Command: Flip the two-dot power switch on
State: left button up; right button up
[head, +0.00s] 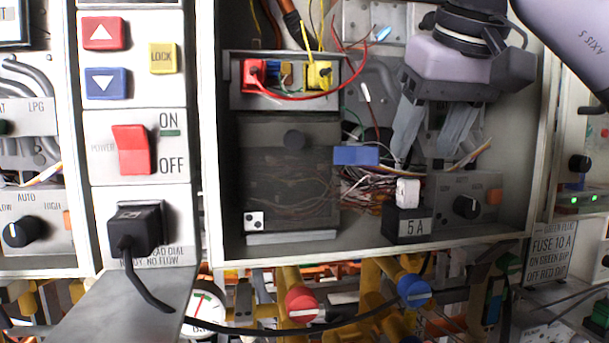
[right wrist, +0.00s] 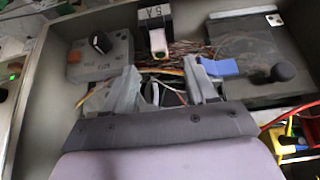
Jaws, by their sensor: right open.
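A red power rocker switch (head: 134,150) sits on the white panel at left in the head view, with ON printed upper right of it and OFF lower right. I cannot tell for sure which way it is set. A small white two-dot label (head: 254,222) is on the dark panel inside the open cabinet, also in the right wrist view (right wrist: 274,19). My right gripper (head: 428,150) is open and empty in front of the cabinet's right half, well right of the switch. Its two fingers (right wrist: 160,72) stand apart in the right wrist view. My left gripper is out of view.
A black plug with a cord (head: 135,228) sticks out below the switch. The cabinet (head: 212,130) holds loose wires, a blue block (head: 356,155), a 5 A fuse block (head: 405,225) and a black knob (head: 467,207). Its raised rim lies between gripper and switch. Valves hang below.

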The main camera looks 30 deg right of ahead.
aim_at(134, 147)
jog(key=k+j, duration=0.25)
jog(key=k, duration=0.25)
jog(key=k+j, duration=0.2)
jog(key=k, duration=0.25)
